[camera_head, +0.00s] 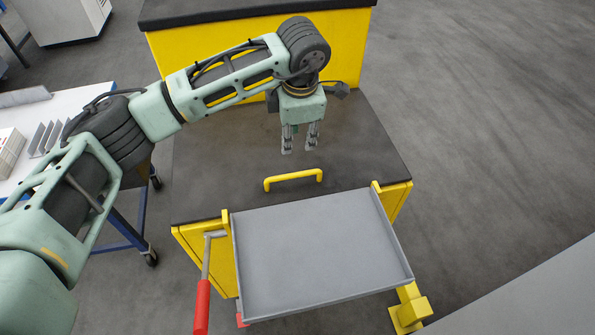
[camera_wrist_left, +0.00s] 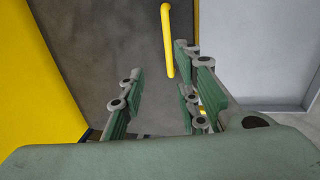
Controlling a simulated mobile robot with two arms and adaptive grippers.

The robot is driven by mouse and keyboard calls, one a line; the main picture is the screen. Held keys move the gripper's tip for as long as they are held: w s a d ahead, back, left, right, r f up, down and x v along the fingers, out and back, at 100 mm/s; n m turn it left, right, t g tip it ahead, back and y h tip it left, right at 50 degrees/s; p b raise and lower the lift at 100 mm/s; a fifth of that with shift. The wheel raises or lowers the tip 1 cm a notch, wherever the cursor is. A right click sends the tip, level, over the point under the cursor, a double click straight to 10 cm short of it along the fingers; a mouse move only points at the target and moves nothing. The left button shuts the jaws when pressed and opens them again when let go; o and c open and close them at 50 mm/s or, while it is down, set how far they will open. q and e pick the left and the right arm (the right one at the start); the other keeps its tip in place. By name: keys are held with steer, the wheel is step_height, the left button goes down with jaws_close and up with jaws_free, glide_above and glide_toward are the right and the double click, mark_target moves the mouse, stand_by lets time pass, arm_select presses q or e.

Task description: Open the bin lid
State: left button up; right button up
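The bin is a yellow box with a dark grey lid (camera_head: 220,165), and the lid lies flat and closed. A yellow bar handle (camera_head: 293,179) stands on the lid near its front edge. My left gripper (camera_head: 300,151) hangs fingers down above the lid, behind the handle and apart from it. Its fingers are spread with nothing between them. In the left wrist view the handle (camera_wrist_left: 167,40) shows beyond the open fingers (camera_wrist_left: 160,105). My right gripper is not in view.
A grey tray (camera_head: 320,255) is fixed at the bin's front, with a red-handled lever (camera_head: 202,305) at its left. A taller yellow cabinet (camera_head: 190,55) rises behind the lid. A white table (camera_head: 65,105) stands at the left. Floor at the right is clear.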

arm_select(q)
step_height(320, 180, down, 4)
steer(key=b, duration=0.7)
glide_toward(294, 174)
steer(key=f, duration=0.1)
steer(key=f+p, duration=0.1)
steer(key=f, duration=0.2)
steer(key=w+f+p, duration=0.1)
steer(key=f, duration=0.3)
steer(key=shift+w+a, duration=0.15)
steer(key=shift+w, duration=0.05)
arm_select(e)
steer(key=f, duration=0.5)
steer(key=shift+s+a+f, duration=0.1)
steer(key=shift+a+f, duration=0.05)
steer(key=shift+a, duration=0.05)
arm_select(q)
steer(key=shift+c, duration=0.2)
steer(key=shift+c, duration=0.9)
jaws_close()
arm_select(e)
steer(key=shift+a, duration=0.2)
